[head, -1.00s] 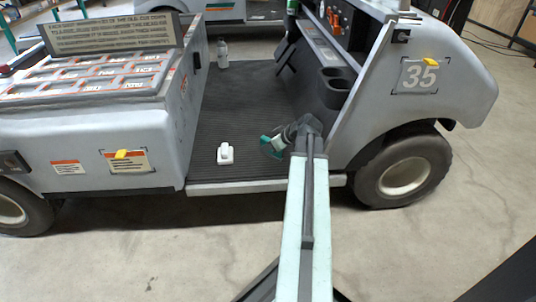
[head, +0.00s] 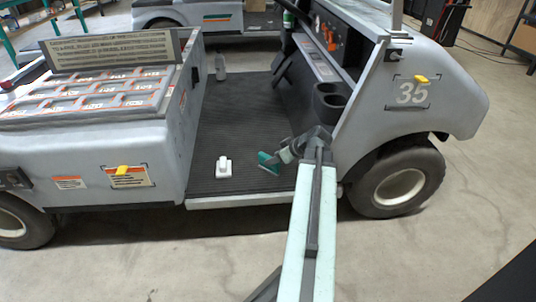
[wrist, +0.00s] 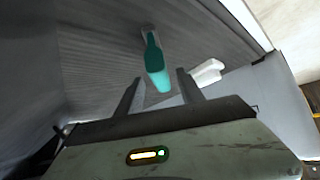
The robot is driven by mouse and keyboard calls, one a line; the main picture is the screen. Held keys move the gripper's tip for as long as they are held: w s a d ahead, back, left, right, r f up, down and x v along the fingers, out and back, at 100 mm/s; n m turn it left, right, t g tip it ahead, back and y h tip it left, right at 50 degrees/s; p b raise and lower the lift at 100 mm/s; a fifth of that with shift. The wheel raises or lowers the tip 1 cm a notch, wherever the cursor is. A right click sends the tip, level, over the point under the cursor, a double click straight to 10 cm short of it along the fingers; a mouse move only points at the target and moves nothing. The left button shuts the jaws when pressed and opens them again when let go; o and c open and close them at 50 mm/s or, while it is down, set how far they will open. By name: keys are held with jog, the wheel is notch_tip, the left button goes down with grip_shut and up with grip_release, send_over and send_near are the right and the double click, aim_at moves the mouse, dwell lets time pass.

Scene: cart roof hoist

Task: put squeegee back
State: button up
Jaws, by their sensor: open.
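A teal piece (head: 268,163), which looks like the squeegee, shows at the right of the cart's ribbed floor in the head view, just left of the end of my arm. In the wrist view the squeegee (wrist: 156,62) is a long shape, grey at the far end and teal at the near end. Its near end shows between the tips of my gripper (wrist: 159,80). The jaws are open, and I cannot tell whether they touch it. My gripper (head: 288,153) is small and partly merged with the squeegee in the head view.
A white object (head: 223,167) lies on the cart floor (head: 235,115), left of the squeegee; it also shows in the wrist view (wrist: 206,72). A bottle (head: 221,67) stands at the back. Cup holders (head: 330,98) and the front body panel rise close right of my arm.

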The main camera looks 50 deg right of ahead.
jog(key=p+v, duration=0.2)
jog(key=v, duration=0.3)
jog(key=shift+s+r+p, duration=0.2)
jog(key=shift+p, duration=0.1)
jog(key=w+a+f+g, duration=0.1)
jog(key=w+a, duration=0.2)
jog(key=a, duration=0.5)
jog(key=w+a+f+g+y, duration=0.1)
jog(key=w+a, duration=0.3)
jog(key=a, duration=0.4)
jog(key=w+a+f+g+y, duration=0.1)
jog(key=w+a+f+g, duration=0.2)
jog(key=a, duration=0.5)
jog(key=shift+w+a, duration=0.2)
jog(key=shift+a, duration=0.15)
jog(key=a+f+m+g+h, duration=0.1)
jog(key=a+g, duration=0.3)
jog(key=a, duration=1.7)
jog(key=shift+s+f+h, duration=0.5)
jog(key=shift+h, duration=0.4)
